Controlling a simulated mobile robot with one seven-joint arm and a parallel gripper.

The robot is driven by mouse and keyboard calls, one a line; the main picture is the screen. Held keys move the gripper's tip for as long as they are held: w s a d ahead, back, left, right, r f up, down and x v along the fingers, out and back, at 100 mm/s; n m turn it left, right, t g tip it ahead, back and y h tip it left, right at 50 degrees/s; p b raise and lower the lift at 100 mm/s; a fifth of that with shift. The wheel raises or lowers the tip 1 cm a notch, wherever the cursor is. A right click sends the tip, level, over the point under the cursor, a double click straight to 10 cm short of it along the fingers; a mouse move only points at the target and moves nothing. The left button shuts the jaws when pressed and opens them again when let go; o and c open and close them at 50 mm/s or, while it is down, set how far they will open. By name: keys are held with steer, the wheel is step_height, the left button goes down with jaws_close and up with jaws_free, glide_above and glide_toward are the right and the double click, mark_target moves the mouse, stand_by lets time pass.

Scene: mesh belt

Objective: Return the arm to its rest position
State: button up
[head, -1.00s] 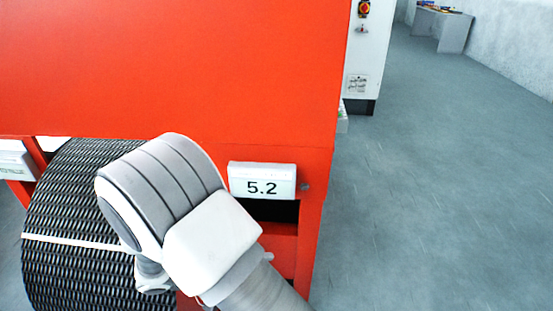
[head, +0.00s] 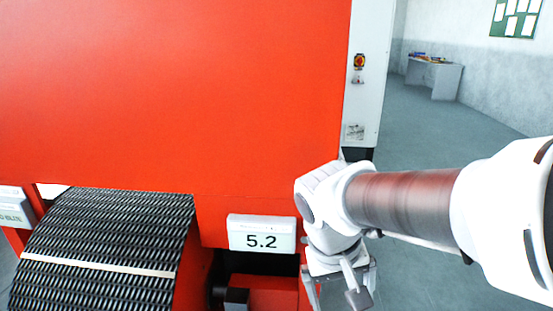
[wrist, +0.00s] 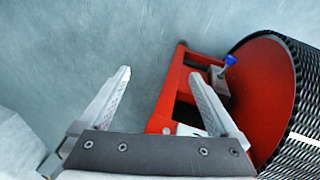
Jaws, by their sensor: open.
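My arm reaches in from the right edge of the head view, and my gripper (head: 338,298) hangs at its end, pointing down. It is beside the right edge of the red machine (head: 170,95), just right of the white 5.2 display (head: 262,235). In the wrist view my gripper (wrist: 165,98) shows two grey fingers spread apart with nothing between them. Beyond the fingers are the grey floor and part of the red frame (wrist: 172,95). Whether the right finger touches the frame cannot be told.
The black mesh belt (head: 105,235) with a pale stripe curves over its drum at the lower left; it is also in the wrist view (wrist: 302,95). A blue knob (wrist: 230,60) sits on the frame. Open floor (head: 425,125) lies to the right, with a desk (head: 433,77) at the back.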

steer(key=s+d+r+t+y, duration=0.3)
steer(key=s+r+t, duration=0.1)
steer(key=s+r, duration=0.15)
step_height(320, 180, up, 12)
steer(key=p, duration=1.2)
steer(key=shift+s+d+r+m, duration=0.15)
steer(key=shift+r+m, duration=0.1)
steer(key=shift+m, duration=0.15)
stand_by(5.3)
